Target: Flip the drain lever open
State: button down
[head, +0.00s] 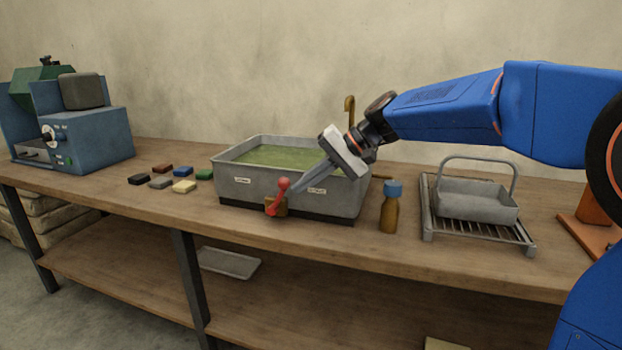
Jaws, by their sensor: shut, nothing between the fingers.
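The drain lever is a red handle with a round knob (284,184) on a brass fitting (279,205) at the lower front of the grey metal basin (341,197). The lever slants, knob up and a little right of its lower end. The basin holds greenish liquid (272,156). My gripper (298,190) reaches in from the right, pointing down and left. Its fingers are shut and empty, with the tips just right of the red knob. I cannot tell whether they touch it.
A brown bottle with a blue cap (390,207) stands right of the basin. Further right, a metal basket (477,205) sits on a rack (433,233). Several coloured blocks (184,186) lie left of the basin. A blue machine (98,138) stands at the far left. The bench front (330,242) is clear.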

jog(key=shift+a, duration=0.1)
dwell(0.3)
jog(key=shift+w+a+r+h, duration=0.1)
jog(key=shift+a+r+h, duration=0.2)
jog(key=shift+h, duration=0.1)
jog(key=a+r+h, duration=0.1)
jog(key=w+a+g+h, duration=0.1)
jog(key=a+h, duration=0.1)
jog(key=w+a+r+g+h, duration=0.1)
jog(key=a+h, duration=0.1)
jog(key=shift+a+r+m, duration=0.15)
jog(key=shift+r+m, duration=0.15)
jog(key=shift+r, duration=0.05)
jog(key=w+a, duration=0.2)
jog(key=a, duration=0.4)
jog(key=shift+w+a+f, duration=0.15)
dwell(0.5)
